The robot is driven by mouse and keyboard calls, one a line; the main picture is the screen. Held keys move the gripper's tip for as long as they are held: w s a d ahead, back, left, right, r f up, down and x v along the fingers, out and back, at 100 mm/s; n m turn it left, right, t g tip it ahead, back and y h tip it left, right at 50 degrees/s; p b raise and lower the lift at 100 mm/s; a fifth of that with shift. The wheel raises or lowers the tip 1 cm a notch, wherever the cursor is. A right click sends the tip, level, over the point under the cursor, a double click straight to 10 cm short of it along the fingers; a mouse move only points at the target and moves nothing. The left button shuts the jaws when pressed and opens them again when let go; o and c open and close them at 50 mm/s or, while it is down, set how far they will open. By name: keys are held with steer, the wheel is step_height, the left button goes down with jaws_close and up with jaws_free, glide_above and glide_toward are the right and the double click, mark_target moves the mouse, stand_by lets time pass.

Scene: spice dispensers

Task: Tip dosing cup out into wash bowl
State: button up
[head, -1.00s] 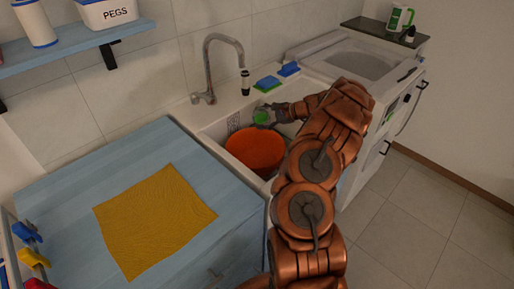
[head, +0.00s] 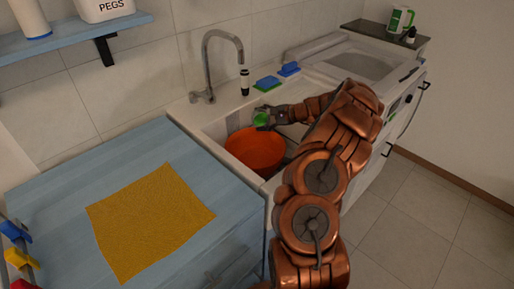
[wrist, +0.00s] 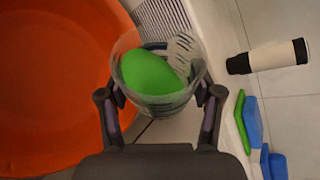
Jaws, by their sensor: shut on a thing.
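The dosing cup (wrist: 122,68) is clear, with green contents (wrist: 152,74) lying slanted inside it. My gripper (wrist: 160,94) is shut on the cup, with one finger on each side of it. In the head view the cup (head: 261,119) shows as a small green shape at the end of my gripper (head: 272,116). The wash bowl (head: 255,152) is orange and sits in the sink. In the wrist view the bowl (wrist: 55,95) fills the left side, and the cup is by its right edge. I cannot tell the cup's height above the rim.
A yellow cloth (head: 150,220) lies on the blue counter (head: 60,200) to the left.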

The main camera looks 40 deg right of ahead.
mark_target(254, 114)
steer(key=shift+a+f+n+t+h+b, duration=0.1)
steer(key=shift+f+n+t+h+b, duration=0.7)
steer(key=shift+b, duration=3.1)
steer(key=shift+s+a+r+n+t+b, duration=0.15)
steer(key=shift+r+n+b, duration=0.15)
steer(key=shift+b, duration=0.85)
steer(key=shift+d+r+n+t+b, duration=0.15)
steer(key=shift+n+b, duration=0.25)
steer(key=shift+b, duration=0.7)
steer(key=shift+s+a+r+n+t+h+b, duration=0.35)
steer(key=shift+s+a+n+b, duration=0.3)
steer(key=shift+b, duration=2.05)
steer(key=shift+s+a+r+n+t+b, duration=0.1)
steer(key=shift+a+r+n+t+b, duration=0.15)
steer(key=shift+r+b, duration=0.65)
steer(key=shift+a+r+n+t+b, duration=0.15)
steer(key=shift+r+n+b, duration=0.25)
steer(key=shift+b, duration=1.05)
steer(key=shift+s+a+r+n+t+b, duration=0.1)
steer(key=shift+r+n+t+b, duration=0.35)
steer(key=shift+b, duration=0.75)
